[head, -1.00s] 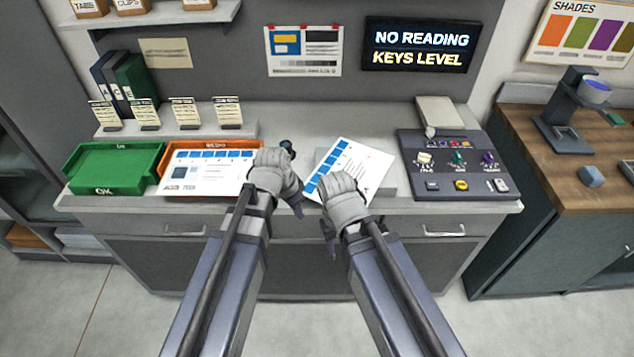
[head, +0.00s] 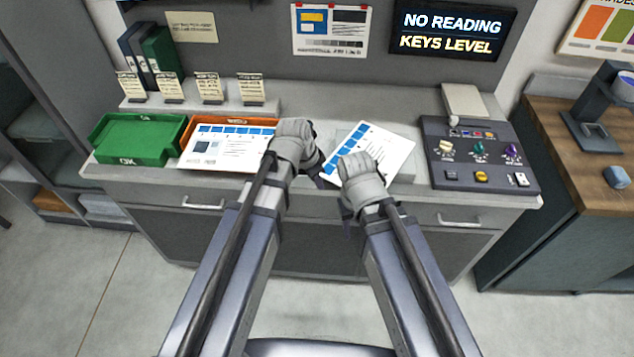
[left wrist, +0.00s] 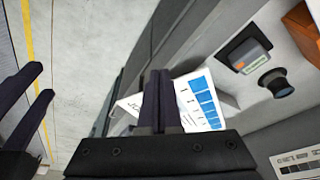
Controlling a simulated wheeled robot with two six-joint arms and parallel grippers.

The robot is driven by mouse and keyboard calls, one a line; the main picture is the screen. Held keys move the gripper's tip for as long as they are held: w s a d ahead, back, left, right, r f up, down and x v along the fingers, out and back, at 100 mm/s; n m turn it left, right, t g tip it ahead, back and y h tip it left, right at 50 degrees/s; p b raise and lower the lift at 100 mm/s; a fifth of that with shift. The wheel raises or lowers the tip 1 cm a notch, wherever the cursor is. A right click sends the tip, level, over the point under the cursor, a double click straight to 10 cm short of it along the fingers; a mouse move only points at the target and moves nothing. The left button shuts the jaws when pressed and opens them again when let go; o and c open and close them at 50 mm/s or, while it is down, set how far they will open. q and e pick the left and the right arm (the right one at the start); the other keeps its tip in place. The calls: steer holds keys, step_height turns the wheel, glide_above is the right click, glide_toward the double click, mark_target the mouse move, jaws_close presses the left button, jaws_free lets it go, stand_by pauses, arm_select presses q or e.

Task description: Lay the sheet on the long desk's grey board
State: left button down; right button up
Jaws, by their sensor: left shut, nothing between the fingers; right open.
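The white sheet with blue squares (head: 385,147) lies askew over the grey board (head: 405,168) on the long desk, its left corner near the front edge. Whether it rests flat is hard to tell. It also shows in the left wrist view (left wrist: 202,98), partly behind my left fingers. My left gripper (head: 318,176) is shut and empty, just left of the sheet. My right gripper (head: 347,212) is open at the sheet's front edge, its hand covering part of it. Its dark fingers also show apart in the left wrist view (left wrist: 30,95).
Another printed sheet (head: 225,150) lies over the orange tray (head: 262,122), beside the green tray (head: 135,142). A control console (head: 480,177) stands right of the board. A dark device with a round knob (left wrist: 277,83) sits on the desk near my left gripper. Floor in front is clear.

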arm_select(q)
steer(key=w+d+f+b, duration=0.3)
steer(key=d+f+b, duration=0.1)
steer(key=f+b, duration=0.1)
steer(key=shift+w+d+f, duration=0.3)
steer(key=shift+f, duration=0.3)
steer(key=shift+w+d, duration=0.1)
steer(key=shift+w+d, duration=0.9)
steer(key=shift+d, duration=0.2)
steer(key=shift+s+a, duration=0.1)
steer(key=shift+s, duration=0.1)
